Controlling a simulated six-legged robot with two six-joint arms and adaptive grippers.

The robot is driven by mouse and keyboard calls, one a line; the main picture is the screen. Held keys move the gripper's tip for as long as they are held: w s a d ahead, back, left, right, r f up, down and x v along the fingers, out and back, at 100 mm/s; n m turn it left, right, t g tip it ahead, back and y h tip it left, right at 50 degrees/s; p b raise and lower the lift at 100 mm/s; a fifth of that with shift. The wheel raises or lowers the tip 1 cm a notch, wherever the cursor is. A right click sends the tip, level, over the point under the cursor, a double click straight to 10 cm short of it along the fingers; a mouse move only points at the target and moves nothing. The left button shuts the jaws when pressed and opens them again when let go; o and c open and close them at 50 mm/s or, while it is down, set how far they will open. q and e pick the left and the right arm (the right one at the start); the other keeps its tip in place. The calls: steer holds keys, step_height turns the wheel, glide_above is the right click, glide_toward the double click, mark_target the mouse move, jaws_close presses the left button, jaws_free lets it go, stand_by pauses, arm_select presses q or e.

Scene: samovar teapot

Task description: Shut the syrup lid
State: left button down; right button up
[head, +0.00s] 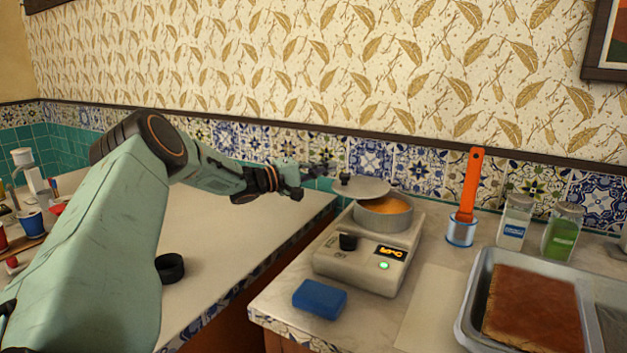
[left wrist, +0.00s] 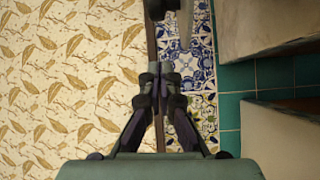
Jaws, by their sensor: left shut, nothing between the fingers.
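The syrup pot (head: 384,218) is a round grey pan with orange syrup inside, standing on a cream heater. Its grey lid (head: 364,189) with a dark knob (head: 345,179) is raised at the pot's back left, leaving the syrup uncovered. My left gripper (head: 326,170) is shut and empty, just left of the lid and its knob, seemingly apart from them. In the left wrist view the fingers (left wrist: 160,72) are together, and the lid (left wrist: 186,22) shows edge-on beyond them at the top. My right gripper is not in view.
The heater (head: 360,262) has a black dial and a lit display. A blue block (head: 320,299) lies in front of it. An orange-handled tool stands in a tin (head: 461,231) to the right, near two jars and a tray (head: 470,318). A gap separates the two counters.

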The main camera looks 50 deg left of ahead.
mark_target(334, 183)
arm_select(q)
steer(key=d, duration=0.2)
steer(key=s+d, duration=0.1)
steer(key=d, duration=0.1)
steer(key=shift+s+f, duration=0.1)
stand_by(0.3)
steer(key=shift+s+a, duration=0.1)
steer(key=shift+d, duration=0.2)
steer(key=shift+f, duration=0.1)
